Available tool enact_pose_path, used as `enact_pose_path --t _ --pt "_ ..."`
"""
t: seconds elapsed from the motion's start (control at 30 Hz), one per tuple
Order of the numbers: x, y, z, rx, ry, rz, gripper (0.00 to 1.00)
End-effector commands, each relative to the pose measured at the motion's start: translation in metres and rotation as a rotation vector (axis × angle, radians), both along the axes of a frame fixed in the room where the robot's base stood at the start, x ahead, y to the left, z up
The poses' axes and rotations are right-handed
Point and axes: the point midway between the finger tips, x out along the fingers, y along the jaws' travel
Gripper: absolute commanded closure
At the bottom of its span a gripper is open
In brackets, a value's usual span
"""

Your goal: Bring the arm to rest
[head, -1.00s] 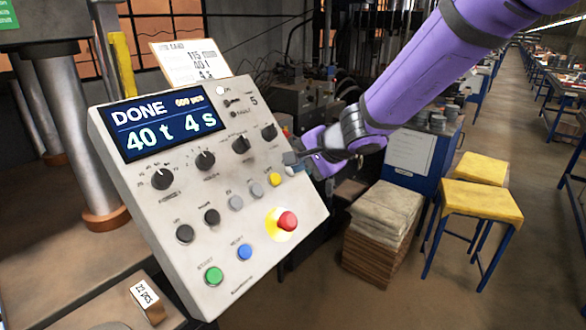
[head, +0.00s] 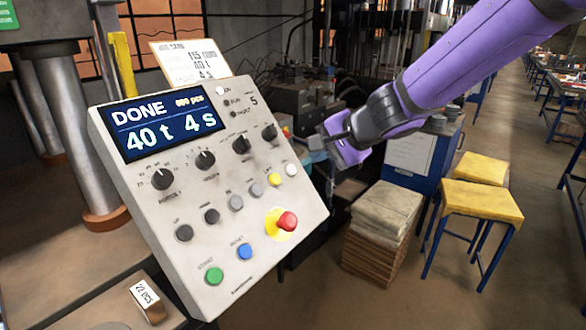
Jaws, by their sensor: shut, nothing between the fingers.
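My gripper (head: 318,143) is shut and empty at the end of my purple arm. It is in the air just right of the control panel (head: 150,225), apart from its face as far as I can tell. The panel's screen (head: 157,128) reads "DONE", "40 t" and "4 s". Below the screen are several black knobs and several buttons, among them a green one (head: 213,276), a blue one (head: 244,251), a yellow one (head: 274,179) and a white one (head: 291,170). A red stop button (head: 287,221) sits on a yellow base.
A stack of boards or sheets (head: 382,225) stands on the floor to the right. Two yellow-topped stools (head: 482,200) are beyond it, near a blue cabinet (head: 412,150). A metal column (head: 70,130) is at the left. The aisle floor at the right is clear.

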Motion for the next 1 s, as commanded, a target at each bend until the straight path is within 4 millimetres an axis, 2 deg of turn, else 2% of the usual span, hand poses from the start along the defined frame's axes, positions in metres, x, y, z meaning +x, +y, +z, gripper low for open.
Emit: enact_pose_path --t 0.37,0.53,0.67,0.8,1.0 --pt "-0.002 -0.002 0.002 0.0 -0.002 0.001 1.0" --pt "-0.016 -0.018 0.02 -0.028 -0.045 0.056 1.0" --pt "-0.044 -0.044 0.044 -0.091 -0.105 0.147 1.0" --pt "-0.08 -0.078 0.063 -0.195 -0.161 0.244 1.0" --pt "-0.135 -0.129 0.074 -0.39 -0.202 0.352 1.0"
